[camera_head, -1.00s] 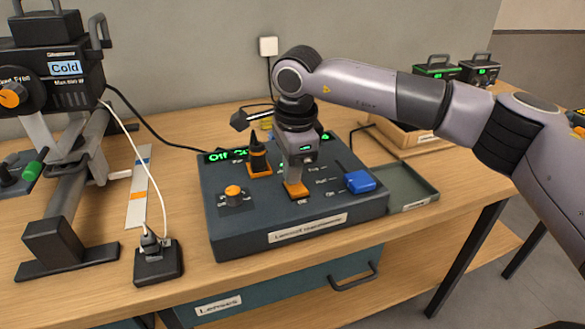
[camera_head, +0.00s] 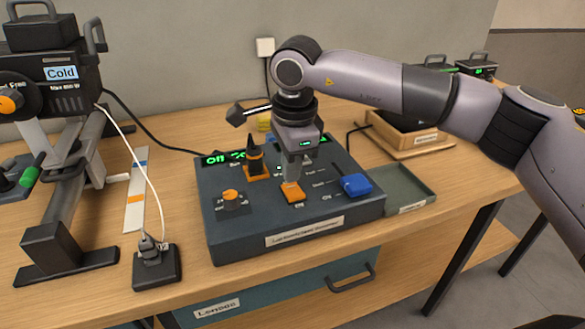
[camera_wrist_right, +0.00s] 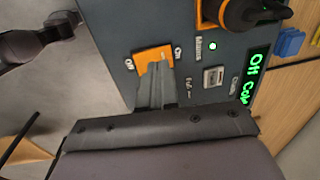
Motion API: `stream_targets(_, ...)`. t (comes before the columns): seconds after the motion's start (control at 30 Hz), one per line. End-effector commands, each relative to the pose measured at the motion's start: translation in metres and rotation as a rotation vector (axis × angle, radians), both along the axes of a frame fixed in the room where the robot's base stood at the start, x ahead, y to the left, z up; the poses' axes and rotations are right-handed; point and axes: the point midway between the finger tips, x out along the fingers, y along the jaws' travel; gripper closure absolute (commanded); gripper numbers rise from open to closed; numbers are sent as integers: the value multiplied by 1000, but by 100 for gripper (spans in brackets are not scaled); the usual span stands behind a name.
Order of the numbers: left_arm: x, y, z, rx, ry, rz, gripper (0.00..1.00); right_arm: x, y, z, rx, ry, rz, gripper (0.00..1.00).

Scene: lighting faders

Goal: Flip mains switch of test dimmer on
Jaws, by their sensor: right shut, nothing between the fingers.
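The test dimmer (camera_head: 300,240) is a dark box on the wooden table, with a lit green display reading "Off" and partly hidden text. Its orange switch (camera_head: 292,193) sits near the front edge of the top. In the right wrist view the orange switch (camera_wrist_right: 151,54) lies between "Off" and "On" labels, and a green lamp (camera_wrist_right: 212,46) glows beside a "Mains" label. My right gripper (camera_head: 291,181) is shut and empty, pointing down with its tips at the switch. Its fingertips (camera_wrist_right: 155,68) cover part of the switch; actual contact is hard to tell. My left gripper is not in view.
On the box stand an orange knob (camera_head: 230,196), an orange-based black fader (camera_head: 255,163) and a blue fader (camera_head: 356,185). A spotlight (camera_head: 58,72) stands left, near a plug block (camera_head: 156,268). A grey tray (camera_head: 412,196) is to the right.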

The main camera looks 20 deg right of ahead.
Motion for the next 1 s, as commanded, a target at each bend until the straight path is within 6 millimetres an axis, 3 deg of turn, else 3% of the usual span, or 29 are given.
stream_targets(0.03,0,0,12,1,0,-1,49,-1,2,17,1,-2,1,100)
stream_targets(0.1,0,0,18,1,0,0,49,-2,4,30,1,-2,1,100)
stream_targets(0.5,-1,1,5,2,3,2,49,9,4,106,1,-1,-2,100)
stream_targets(0.7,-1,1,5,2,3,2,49,10,4,118,0,0,0,100)
stream_targets(1.0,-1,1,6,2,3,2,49,10,3,118,0,1,0,100)
